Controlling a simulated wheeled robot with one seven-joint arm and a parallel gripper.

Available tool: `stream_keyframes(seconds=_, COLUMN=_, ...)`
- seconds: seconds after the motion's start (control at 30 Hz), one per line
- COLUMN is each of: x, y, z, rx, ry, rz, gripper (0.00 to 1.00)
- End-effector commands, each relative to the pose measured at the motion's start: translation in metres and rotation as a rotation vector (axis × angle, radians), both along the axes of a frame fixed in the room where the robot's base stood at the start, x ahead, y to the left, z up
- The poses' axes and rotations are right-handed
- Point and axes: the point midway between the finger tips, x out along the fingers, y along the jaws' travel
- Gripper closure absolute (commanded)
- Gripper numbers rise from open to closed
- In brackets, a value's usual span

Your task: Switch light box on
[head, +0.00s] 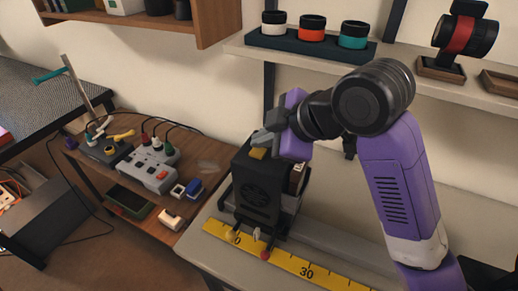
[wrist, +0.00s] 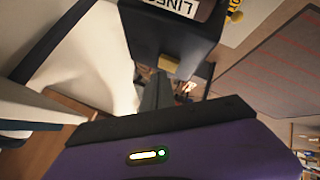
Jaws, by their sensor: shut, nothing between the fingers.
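A black box with a round vent grille (head: 260,198), likely the light box, stands on the grey bench beside the yellow ruler. A small yellow piece, perhaps its switch (head: 258,153), sits at its top edge. My gripper (head: 262,137) is shut and empty, just above that piece. In the wrist view the shut fingers (wrist: 157,88) point toward a black body (wrist: 165,30) with a white label, and a yellow piece (wrist: 170,64) shows near their tips. I cannot tell whether the fingers touch it. No lit glow shows on the box.
A yellow ruler (head: 287,263) lies along the bench front. A wooden table (head: 200,150) at left holds a grey power strip (head: 150,166) with plugs and cables.

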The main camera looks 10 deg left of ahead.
Motion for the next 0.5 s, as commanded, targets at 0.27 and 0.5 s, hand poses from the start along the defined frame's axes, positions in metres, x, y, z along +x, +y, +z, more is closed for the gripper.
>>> stream_keyframes(seconds=0.27, x=0.0000, y=0.0001, z=-0.0086, rx=0.000, ry=0.000, rz=0.000, gripper=1.00)
stream_keyframes(seconds=0.5, x=0.0000, y=-0.0001, z=-0.0084, rx=0.000, ry=0.000, rz=0.000, gripper=1.00)
